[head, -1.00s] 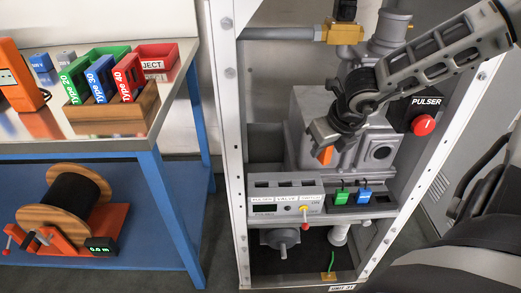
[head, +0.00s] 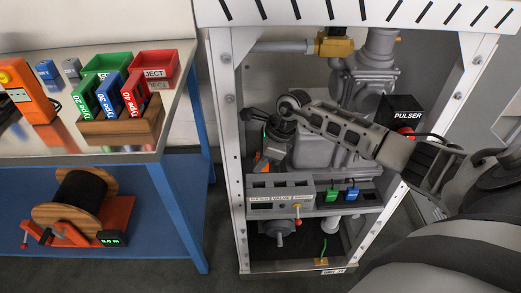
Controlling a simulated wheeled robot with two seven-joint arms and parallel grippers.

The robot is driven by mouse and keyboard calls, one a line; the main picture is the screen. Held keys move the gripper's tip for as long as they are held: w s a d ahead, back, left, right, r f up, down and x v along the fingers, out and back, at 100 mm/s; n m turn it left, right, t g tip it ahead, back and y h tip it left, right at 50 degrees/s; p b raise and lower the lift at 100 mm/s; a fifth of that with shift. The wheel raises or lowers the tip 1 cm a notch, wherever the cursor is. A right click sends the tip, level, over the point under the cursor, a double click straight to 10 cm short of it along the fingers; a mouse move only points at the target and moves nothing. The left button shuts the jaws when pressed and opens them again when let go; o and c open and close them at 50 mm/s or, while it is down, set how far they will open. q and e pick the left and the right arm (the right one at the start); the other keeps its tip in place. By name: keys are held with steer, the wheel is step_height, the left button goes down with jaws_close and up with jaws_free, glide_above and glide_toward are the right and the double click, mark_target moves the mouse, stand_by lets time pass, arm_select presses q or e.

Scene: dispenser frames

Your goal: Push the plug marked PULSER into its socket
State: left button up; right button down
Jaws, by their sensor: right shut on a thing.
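My right gripper (head: 264,154) reaches in from the right into the dispenser frame. It is shut on an orange plug (head: 262,165), which hangs just above the left end of the grey socket box. I cannot read a marking on the plug. The grey socket box (head: 281,204) has dark openings on top and front labels; the left one reads PULSER and the middle one VALVE. The plug looks apart from the box, near the left opening (head: 262,184), but the exact gap is hard to tell. My left gripper is not in view.
A green plug (head: 331,194) and a blue plug (head: 352,192) stand right of the socket box. A black PULSER box (head: 402,110) is at upper right. Frame posts (head: 229,130) bound the opening. A workbench (head: 175,105) stands left.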

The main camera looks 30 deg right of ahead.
mark_target(252, 185)
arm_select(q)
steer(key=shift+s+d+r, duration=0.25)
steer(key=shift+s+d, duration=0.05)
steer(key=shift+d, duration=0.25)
arm_select(e)
steer(key=shift+w+a+n, duration=0.3)
steer(key=shift+a+n, duration=0.1)
steer(key=shift+a, duration=0.05)
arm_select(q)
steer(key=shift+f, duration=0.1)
